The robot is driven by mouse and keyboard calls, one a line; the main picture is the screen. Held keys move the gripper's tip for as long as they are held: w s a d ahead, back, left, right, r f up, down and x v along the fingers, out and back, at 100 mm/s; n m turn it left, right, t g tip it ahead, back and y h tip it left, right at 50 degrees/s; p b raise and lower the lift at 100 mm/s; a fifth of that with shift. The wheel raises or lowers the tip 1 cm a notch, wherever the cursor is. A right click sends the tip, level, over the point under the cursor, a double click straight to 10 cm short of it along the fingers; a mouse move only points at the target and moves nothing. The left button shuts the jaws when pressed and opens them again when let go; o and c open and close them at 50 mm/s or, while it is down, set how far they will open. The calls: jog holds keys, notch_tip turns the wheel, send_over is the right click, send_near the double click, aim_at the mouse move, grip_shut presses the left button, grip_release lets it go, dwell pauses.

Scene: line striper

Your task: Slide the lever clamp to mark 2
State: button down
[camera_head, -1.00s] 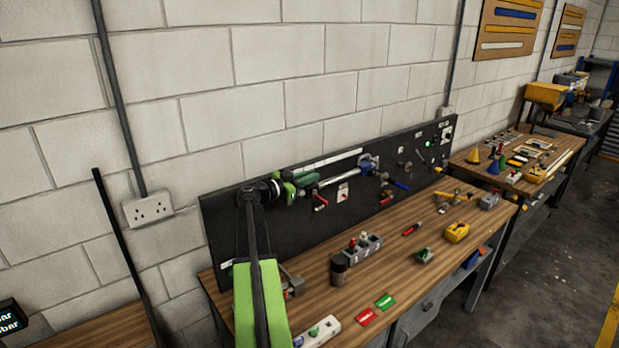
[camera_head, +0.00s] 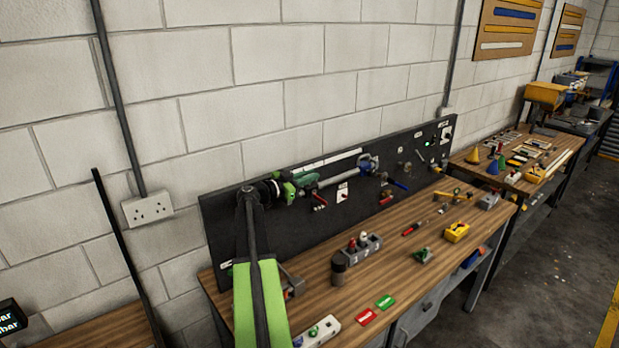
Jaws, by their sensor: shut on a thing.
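A pale rail (camera_head: 343,178) runs along the upper part of the dark panel, under a white strip (camera_head: 328,159). A dark green piece at the rail's left part looks like the lever clamp (camera_head: 309,181). My gripper (camera_head: 291,190), bright green and black, is at this piece and shut on it. Its fingertips are small and partly hidden, so the exact grip does not show. A blue piece (camera_head: 368,163) sits at the rail's right end. The mark numbers on the strip are too small to read.
The dark panel (camera_head: 225,235) stands at the back of a wooden bench (camera_head: 315,300). Small red-handled parts and a white switch plate (camera_head: 342,191) are below the rail. A grey block (camera_head: 362,251), a dark cup (camera_head: 338,270) and a yellow block (camera_head: 456,231) stand on the bench.

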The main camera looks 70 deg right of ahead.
jog(key=shift+w+r, duration=0.1)
jog(key=shift+w, duration=0.05)
jog(key=shift+x, duration=1.45)
jog(key=c, duration=1.5)
grip_release()
jog(key=shift+w, duration=0.2)
jog(key=shift+s, duration=0.1)
jog(key=v, duration=1.7)
jog(key=shift+a, duration=0.3)
